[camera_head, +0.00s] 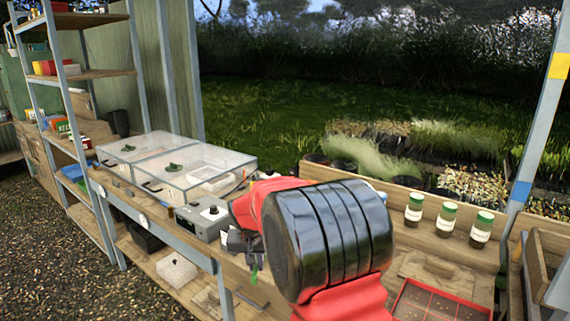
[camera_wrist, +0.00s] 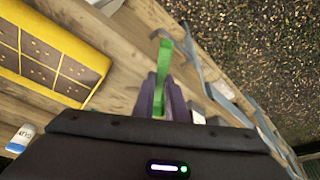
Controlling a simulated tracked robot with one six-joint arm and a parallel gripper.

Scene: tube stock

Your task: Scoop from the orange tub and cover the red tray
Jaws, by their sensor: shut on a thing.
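My gripper (camera_wrist: 163,97) is shut on a green scoop (camera_wrist: 163,72), which points up and away from the fingers in the wrist view. In the head view my gripper (camera_head: 247,243) is partly hidden behind my black and red arm, and only a bit of green shows below it. The red tray (camera_head: 408,286) lies on the bench at the lower right of the head view, cut off by the frame edge, with brown-filled cells. My gripper is well to its left. I cannot make out the orange tub in either view.
A yellow tray (camera_wrist: 95,66) with brown cells shows in the wrist view, near a small labelled container (camera_wrist: 20,138). Three green-capped jars (camera_head: 445,219) stand at the bench's back right. A clear-lidded case (camera_head: 205,158) and grey box (camera_head: 203,219) stand left of my arm.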

